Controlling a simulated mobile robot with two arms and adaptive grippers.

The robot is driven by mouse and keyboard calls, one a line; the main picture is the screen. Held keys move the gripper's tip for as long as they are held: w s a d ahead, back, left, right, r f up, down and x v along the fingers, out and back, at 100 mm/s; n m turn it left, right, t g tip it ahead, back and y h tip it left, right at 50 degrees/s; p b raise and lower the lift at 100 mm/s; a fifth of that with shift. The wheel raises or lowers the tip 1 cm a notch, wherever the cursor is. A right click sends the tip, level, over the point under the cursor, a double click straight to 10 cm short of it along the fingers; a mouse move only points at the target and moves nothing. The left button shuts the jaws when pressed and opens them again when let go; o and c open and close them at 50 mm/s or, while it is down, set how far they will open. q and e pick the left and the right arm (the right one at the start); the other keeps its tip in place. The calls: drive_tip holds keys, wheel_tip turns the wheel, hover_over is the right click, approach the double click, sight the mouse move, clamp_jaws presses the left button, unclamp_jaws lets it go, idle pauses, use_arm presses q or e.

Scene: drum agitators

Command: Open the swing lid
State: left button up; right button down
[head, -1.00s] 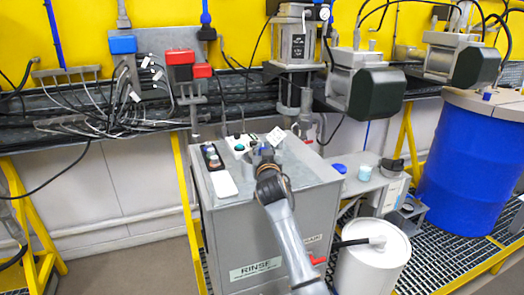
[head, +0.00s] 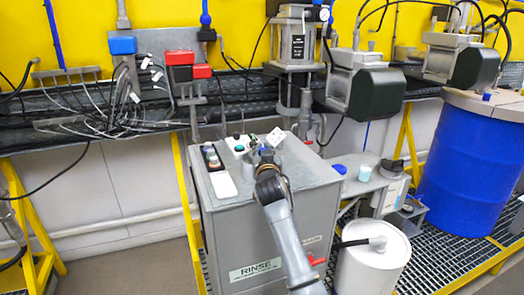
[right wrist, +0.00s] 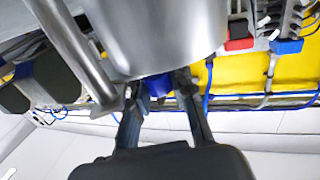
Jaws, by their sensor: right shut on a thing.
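My right gripper (head: 266,158) is over the top of the grey cabinet (head: 240,212) marked RINSE. In the right wrist view the right gripper (right wrist: 160,98) has its two dark fingers on either side of a small blue piece (right wrist: 160,84), and it is shut on it. A large shiny rounded metal body (right wrist: 150,35) lies directly beyond the blue piece. The gripper and arm hide much of this spot in the head view. I cannot make out the lid's outline or hinge.
A white drum (head: 373,258) stands at the cabinet's right. A blue barrel (head: 463,160) is farther right. Pumps and cables line the wall behind.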

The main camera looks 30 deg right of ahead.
drive_tip(key=shift+d+f, duration=0.15)
drive_tip(key=shift+f, duration=0.2)
drive_tip(key=c, duration=1.3)
unclamp_jaws()
drive_tip(key=shift+s, duration=0.15)
drive_tip(key=shift+o, duration=0.8)
drive_tip(key=shift+s+d+r, duration=0.2)
drive_tip(key=shift+r, duration=0.05)
drive_tip(key=shift+w+a, duration=0.1)
drive_tip(key=shift+a, duration=0.05)
drive_tip(key=shift+a, duration=0.1)
drive_tip(key=shift+s+a, duration=0.25)
drive_tip(key=shift+s, duration=0.1)
drive_tip(key=v, duration=1.1)
drive_tip(key=shift+s+d, duration=0.1)
drive_tip(key=shift+d, duration=0.05)
